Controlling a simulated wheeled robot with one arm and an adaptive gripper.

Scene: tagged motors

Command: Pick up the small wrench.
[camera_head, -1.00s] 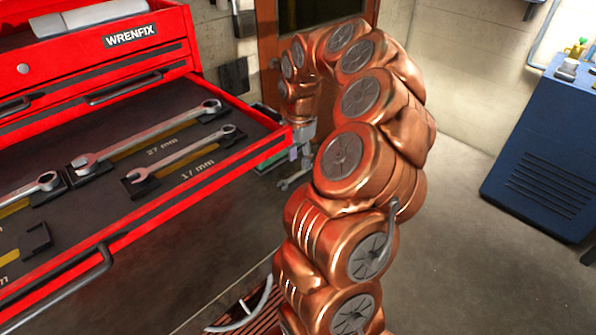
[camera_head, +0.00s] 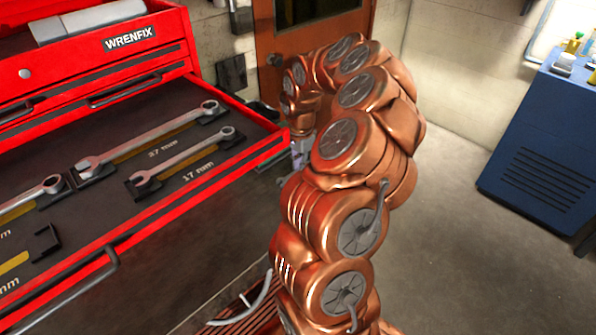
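The small wrench (camera_head: 184,160) is a silver combination wrench in the open drawer, near its right front corner. It lies in its holder beside the printed label "17 mm". A larger wrench (camera_head: 150,137) labelled 37 mm lies just behind it. My gripper (camera_head: 298,158) is just past the drawer's right corner, apart from the small wrench. My copper arm hides most of it, so its fingers cannot be made out.
The red WRENFIX tool chest's drawer (camera_head: 190,205) is pulled out, with a raised front edge. Another wrench (camera_head: 35,194) and an empty holder (camera_head: 38,243) are at its left. A blue cabinet (camera_head: 545,150) stands right. Grey floor (camera_head: 440,250) is clear between.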

